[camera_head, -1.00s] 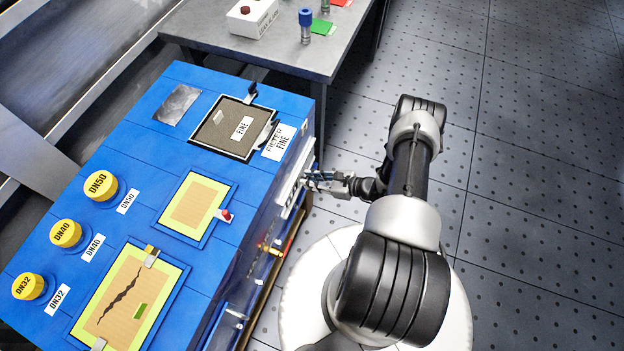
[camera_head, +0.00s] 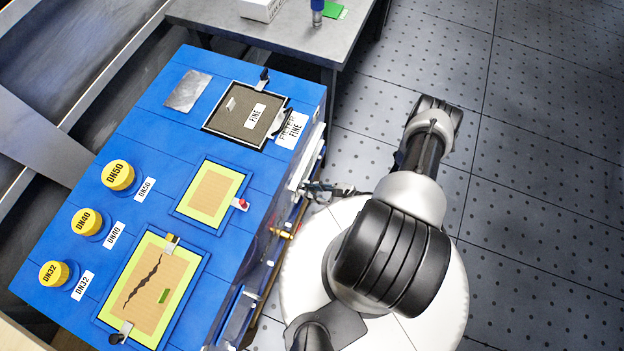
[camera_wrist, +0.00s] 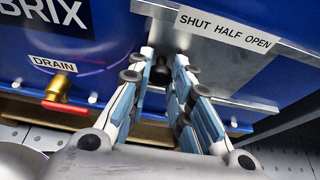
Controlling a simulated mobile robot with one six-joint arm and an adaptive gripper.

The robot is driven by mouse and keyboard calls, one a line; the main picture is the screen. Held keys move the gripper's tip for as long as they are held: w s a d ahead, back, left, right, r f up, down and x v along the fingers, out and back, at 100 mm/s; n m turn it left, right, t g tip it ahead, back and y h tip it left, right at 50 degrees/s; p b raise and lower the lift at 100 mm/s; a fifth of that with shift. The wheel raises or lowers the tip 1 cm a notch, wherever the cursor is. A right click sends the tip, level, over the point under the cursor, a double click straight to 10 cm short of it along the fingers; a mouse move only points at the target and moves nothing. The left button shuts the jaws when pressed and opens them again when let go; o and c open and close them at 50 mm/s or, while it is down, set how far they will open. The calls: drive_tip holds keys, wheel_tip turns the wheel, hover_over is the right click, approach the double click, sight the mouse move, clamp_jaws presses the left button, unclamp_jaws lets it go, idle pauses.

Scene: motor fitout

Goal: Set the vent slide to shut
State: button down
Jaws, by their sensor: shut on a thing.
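The vent slide is on the side of the blue cabinet, with a metal plate (camera_wrist: 222,62) and a white label (camera_wrist: 225,30) reading "SHUT HALF OPEN" in the wrist view. Its dark knob (camera_wrist: 161,74) shows between my fingers, below and slightly left of the word SHUT. My gripper (camera_wrist: 164,60) is shut on this knob, and the fingers partly hide it. In the head view my gripper (camera_head: 309,187) is at the cabinet's right side, near the lower end of the pale vent plate (camera_head: 309,158).
A drain valve (camera_wrist: 64,106) with a red handle sticks out left of my gripper in the wrist view. The blue cabinet top (camera_head: 150,130) carries yellow caps, framed panels and a filter. A grey table (camera_head: 290,38) stands behind. Perforated floor on the right is clear.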

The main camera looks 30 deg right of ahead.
drive_tip(key=shift+s+a, duration=0.2)
drive_tip(key=shift+a, duration=0.1)
drive_tip(key=c, duration=1.6)
unclamp_jaws()
drive_tip(key=shift+r, duration=0.1)
drive_tip(key=shift+o, duration=0.7)
drive_tip(key=shift+d, duration=0.1)
drive_tip(key=v, duration=1.2)
